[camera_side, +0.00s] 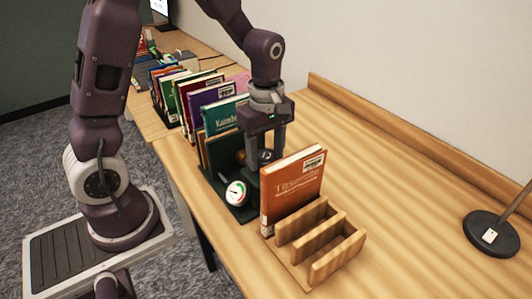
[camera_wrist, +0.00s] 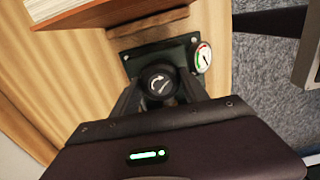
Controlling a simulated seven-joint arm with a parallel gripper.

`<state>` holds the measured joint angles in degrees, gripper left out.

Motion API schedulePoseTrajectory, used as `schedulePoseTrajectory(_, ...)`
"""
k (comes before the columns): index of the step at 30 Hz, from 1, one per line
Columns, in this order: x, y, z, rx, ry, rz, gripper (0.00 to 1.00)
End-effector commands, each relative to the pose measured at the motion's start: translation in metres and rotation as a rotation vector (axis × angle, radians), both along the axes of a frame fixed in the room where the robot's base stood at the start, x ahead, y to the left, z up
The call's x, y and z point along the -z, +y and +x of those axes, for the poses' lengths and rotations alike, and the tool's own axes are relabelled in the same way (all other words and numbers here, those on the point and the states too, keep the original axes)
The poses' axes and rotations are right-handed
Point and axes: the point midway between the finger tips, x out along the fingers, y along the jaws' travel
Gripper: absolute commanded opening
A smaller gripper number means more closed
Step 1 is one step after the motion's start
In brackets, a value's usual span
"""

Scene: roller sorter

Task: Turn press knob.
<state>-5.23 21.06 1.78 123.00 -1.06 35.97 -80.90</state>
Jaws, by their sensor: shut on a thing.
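The press knob (camera_wrist: 160,84) is round and black with a white curved arrow on its face. It sits above a dark green base plate (camera_wrist: 128,58). My gripper (camera_wrist: 160,88) points down at it, with one finger on each side, shut on the knob. In the side view, my gripper (camera_side: 263,160) is low over the press, and its fingers partly hide the knob (camera_side: 266,156). A round white gauge (camera_side: 236,194) with red and green bands sits at the front of the press; it also shows in the wrist view (camera_wrist: 202,58).
An orange book (camera_side: 292,190) stands upright close to the right of my gripper, by a slotted wooden rack (camera_side: 325,243). A row of books (camera_side: 212,110) stands behind the press on the left. A black round base (camera_side: 490,235) stands far right. The table's right middle is clear.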

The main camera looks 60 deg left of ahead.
Motion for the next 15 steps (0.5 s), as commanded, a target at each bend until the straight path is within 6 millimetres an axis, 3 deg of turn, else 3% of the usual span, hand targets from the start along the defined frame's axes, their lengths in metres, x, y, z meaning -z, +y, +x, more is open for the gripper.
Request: schedulePoseTrajectory(15,-0.001,0.0001,0.0009,0.485,-0.003,0.0,0.12)
